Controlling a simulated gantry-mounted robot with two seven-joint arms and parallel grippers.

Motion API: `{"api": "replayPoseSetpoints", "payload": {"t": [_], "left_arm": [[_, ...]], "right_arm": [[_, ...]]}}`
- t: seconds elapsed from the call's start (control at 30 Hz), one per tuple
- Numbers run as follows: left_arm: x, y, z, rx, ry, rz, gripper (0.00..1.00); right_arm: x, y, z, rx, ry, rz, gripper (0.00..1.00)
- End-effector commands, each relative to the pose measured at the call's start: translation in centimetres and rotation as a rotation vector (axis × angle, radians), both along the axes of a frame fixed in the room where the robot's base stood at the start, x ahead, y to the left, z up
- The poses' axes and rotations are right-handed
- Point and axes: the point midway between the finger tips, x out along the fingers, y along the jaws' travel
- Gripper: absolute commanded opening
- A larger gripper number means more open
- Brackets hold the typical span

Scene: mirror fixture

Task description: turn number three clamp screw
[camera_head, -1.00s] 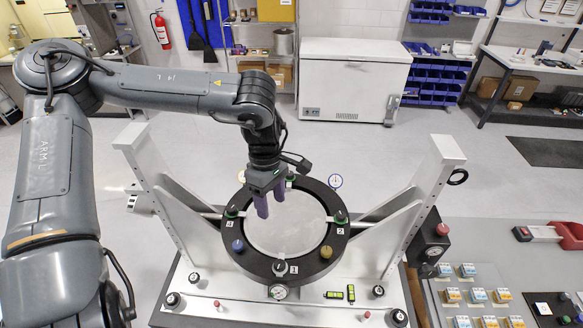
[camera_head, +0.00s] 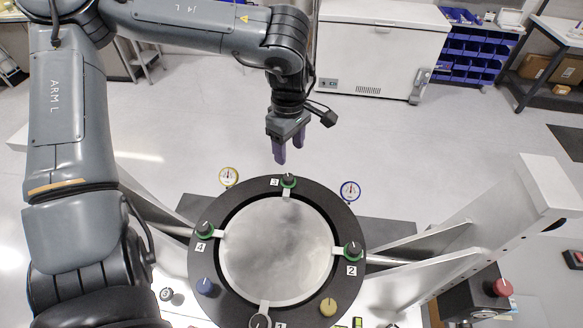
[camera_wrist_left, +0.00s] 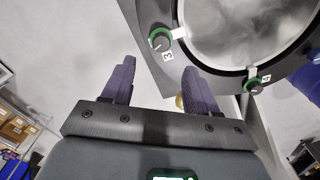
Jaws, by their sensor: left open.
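The number three clamp screw (camera_head: 288,180) is a dark knob with a green ring at the far edge of the black mirror ring (camera_head: 345,222), beside a label "3". It also shows in the left wrist view (camera_wrist_left: 160,40), beyond and between the fingertips. My left gripper (camera_head: 288,156) is open and empty, with purple fingers pointing down, near the screw in the head view and apart from it. In the left wrist view the gripper (camera_wrist_left: 158,75) has a wide gap between its fingers. The round mirror (camera_head: 275,250) lies inside the ring. My right gripper is not in view.
Screw two (camera_head: 353,250) and screw four (camera_head: 205,229) sit on the ring's right and left. Screw one (camera_head: 260,321) is cut by the lower edge. White uprights (camera_head: 490,215) stand at the sides.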

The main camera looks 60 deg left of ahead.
Motion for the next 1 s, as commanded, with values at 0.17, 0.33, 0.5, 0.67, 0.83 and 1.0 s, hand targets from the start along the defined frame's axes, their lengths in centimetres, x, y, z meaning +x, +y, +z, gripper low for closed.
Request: {"api": "replayPoseSetpoints", "payload": {"t": [0.17,0.33,0.5,0.67,0.83,1.0], "left_arm": [[-0.1,0.0,-2.5,-0.003,0.004,-0.001,0.59],[-0.1,0.0,-5.3,-0.003,0.005,0.001,0.59],[-0.1,0.0,-7.7,-0.002,0.004,0.001,0.59],[-0.1,0.0,-9.1,-0.001,0.003,0.001,0.59],[0.0,0.0,-9.7,-0.001,0.001,0.001,0.59],[0.0,0.0,-9.7,-0.001,0.000,0.001,0.59]], "right_arm": [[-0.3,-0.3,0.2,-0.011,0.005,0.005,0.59],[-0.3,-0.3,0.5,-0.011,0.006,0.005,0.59],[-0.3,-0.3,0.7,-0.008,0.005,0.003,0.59],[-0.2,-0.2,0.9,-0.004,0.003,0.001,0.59],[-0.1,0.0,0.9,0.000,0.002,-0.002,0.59],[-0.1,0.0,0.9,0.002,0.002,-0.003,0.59]]}}
